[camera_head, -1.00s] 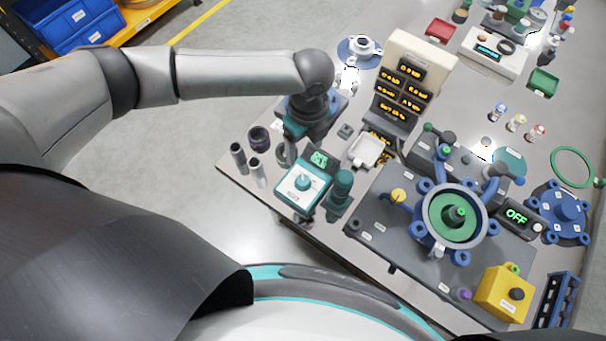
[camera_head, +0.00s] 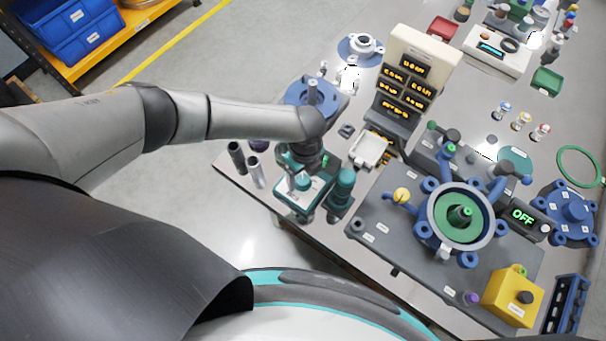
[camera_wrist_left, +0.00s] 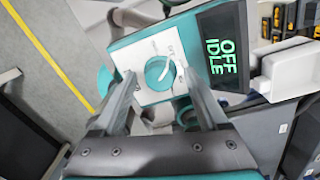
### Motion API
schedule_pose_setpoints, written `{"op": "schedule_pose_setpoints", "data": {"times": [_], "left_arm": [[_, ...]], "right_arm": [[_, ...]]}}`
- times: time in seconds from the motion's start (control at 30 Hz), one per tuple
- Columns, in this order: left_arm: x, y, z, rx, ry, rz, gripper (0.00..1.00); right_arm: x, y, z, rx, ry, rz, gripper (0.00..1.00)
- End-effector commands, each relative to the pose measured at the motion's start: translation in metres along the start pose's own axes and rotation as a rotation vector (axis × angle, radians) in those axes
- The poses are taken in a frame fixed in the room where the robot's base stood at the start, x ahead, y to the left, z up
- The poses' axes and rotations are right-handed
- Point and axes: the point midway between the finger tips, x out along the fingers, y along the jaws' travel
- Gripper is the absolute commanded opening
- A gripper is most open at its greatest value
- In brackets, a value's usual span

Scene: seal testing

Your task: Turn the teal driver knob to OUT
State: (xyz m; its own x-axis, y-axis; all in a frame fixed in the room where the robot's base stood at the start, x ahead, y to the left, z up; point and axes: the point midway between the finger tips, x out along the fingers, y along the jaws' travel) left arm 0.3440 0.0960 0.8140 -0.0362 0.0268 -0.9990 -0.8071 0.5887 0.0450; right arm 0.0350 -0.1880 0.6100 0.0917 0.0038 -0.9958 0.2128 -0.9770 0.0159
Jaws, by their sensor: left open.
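The teal driver knob (camera_wrist_left: 159,73) sits on the white face of the teal driver box (camera_wrist_left: 152,42). In the left wrist view it lies between my open left fingers (camera_wrist_left: 162,95), with a finger on each side and no clear contact. The box's display (camera_wrist_left: 221,48) reads "OFF" and "IDLE" in green. In the head view my left gripper (camera_head: 304,172) is over the driver box (camera_head: 292,195) and partly covers it, and the knob (camera_head: 302,181) shows just below it. My right gripper is not in view.
A teal cylinder (camera_head: 343,184) stands right of the driver box. Dark cylinders (camera_head: 237,155) stand to its left near the table edge. A white tray (camera_head: 369,150) and a display tower (camera_head: 410,80) are behind. The large fixture (camera_head: 460,215) and yellow box (camera_head: 511,296) are to the right.

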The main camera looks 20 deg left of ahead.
Motion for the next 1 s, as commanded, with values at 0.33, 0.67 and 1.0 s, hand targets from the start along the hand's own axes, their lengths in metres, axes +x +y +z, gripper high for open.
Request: {"op": "schedule_pose_setpoints", "data": {"times": [0.33, 0.67, 1.0], "left_arm": [[-0.0001, 0.0002, -0.0003, 0.0, 0.0, 0.0, 0.59], [-0.0001, 0.0003, -0.0002, 0.0, 0.0, 0.001, 0.22], [-0.0002, 0.0005, -0.0001, -0.001, 0.0, 0.002, 0.0]], "right_arm": [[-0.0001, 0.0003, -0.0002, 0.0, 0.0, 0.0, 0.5], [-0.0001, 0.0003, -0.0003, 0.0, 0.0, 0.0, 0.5], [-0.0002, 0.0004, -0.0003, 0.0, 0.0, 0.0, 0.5]]}}
